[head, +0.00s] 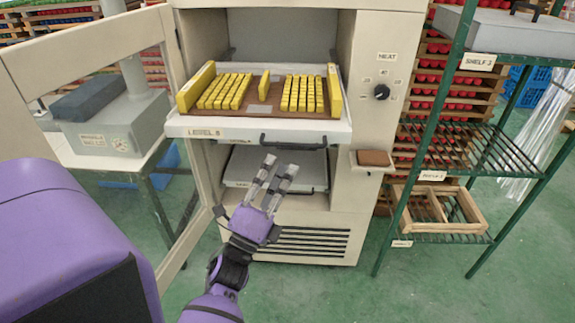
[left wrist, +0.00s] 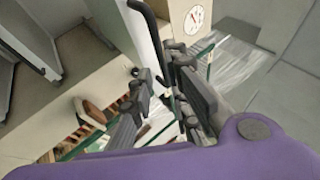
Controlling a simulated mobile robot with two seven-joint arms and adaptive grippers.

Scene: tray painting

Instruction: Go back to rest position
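My left gripper (head: 281,165) reaches up in front of the cabinet, its two grey fingers apart and nothing seen between them. Its fingertips are just below the black handle (head: 308,146) of the pulled-out upper drawer (head: 206,131), marked level 5. In the left wrist view the fingers of my left gripper (left wrist: 157,80) are also apart, with a black bar (left wrist: 150,22) close by; I cannot tell whether they touch. The drawer holds a brown tray (head: 262,109) with several yellow sticks in two groups and taller yellow pieces. My right gripper is out of view.
The cabinet's glazed door (head: 172,75) stands open at left. A lower drawer (head: 240,167) sits below. A knob (head: 382,92) and a small brown pad on a ledge (head: 374,158) are on the right. A green shelf rack (head: 412,165) stands further right. Floor in front is clear.

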